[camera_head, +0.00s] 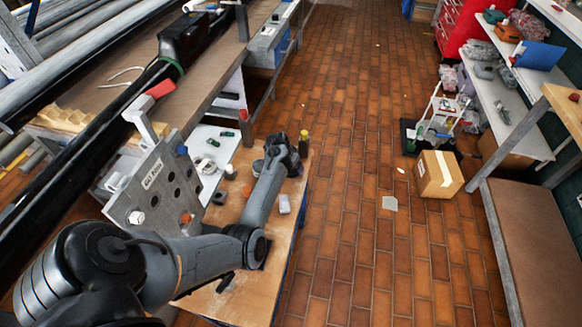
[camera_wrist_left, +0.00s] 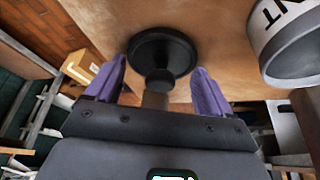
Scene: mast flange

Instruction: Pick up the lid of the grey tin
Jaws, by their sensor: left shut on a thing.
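The lid in the left wrist view (camera_wrist_left: 165,40) is a black round disc with a short knob facing the camera. My left gripper (camera_wrist_left: 160,70) has its two purple fingers on either side of the lid and is shut on it. The exact contact is hard to make out. The grey tin (camera_wrist_left: 290,50) is beside it at the upper right, with part of its lettering showing and a dark round end towards me. My right gripper is not in view.
The wooden bench top (camera_head: 240,300) is mostly clear at its near end. A grey plate with holes (camera_head: 155,188) stands to the left. A cardboard box (camera_head: 438,175) is on the tiled floor.

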